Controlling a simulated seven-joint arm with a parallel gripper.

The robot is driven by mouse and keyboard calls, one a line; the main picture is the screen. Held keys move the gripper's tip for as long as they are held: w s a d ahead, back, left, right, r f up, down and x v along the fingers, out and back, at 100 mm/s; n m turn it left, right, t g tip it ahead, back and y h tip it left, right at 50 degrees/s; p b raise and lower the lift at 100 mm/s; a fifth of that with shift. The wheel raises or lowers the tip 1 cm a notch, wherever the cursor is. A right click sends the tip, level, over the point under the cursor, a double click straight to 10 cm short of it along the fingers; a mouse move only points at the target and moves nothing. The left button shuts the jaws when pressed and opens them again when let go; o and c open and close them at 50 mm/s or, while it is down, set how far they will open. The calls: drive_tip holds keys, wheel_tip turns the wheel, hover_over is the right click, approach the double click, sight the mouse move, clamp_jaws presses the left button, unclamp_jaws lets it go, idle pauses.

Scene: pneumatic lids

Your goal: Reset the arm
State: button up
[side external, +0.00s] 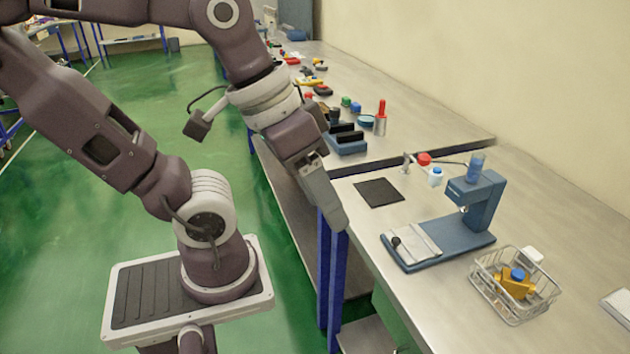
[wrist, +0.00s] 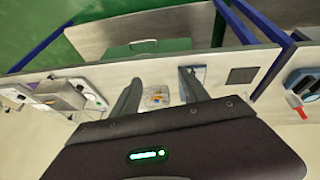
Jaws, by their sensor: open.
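My gripper (side external: 333,205) hangs from my raised arm at the near edge of the bench, to the left of the blue press and pointing down. In the wrist view its two dark fingers (wrist: 160,92) stand wide apart with nothing held between them. The blue press (side external: 478,205) stands upright on the bench, with a grey fixture plate (side external: 415,243) on its base. A wire basket (side external: 487,283) sits right of the press and holds a yellow part with a blue top (side external: 515,284) and a white part (side external: 530,256).
A black square pad (side external: 379,192) lies flat on the bench. A second bench (side external: 430,125) with several small parts lies farther back. The floor left of the benches is open.

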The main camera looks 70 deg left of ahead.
drive_tip(key=shift+a+r+m+t+y, duration=0.15)
drive_tip(key=shift+a+m+t+y, duration=0.15)
drive_tip(key=shift+a, duration=0.4)
drive_tip(key=shift+a+r+m+t+y, duration=0.1)
drive_tip(key=shift+a+t+y, duration=0.1)
drive_tip(key=shift+a+y, duration=0.35)
drive_tip(key=shift+a, duration=0.15)
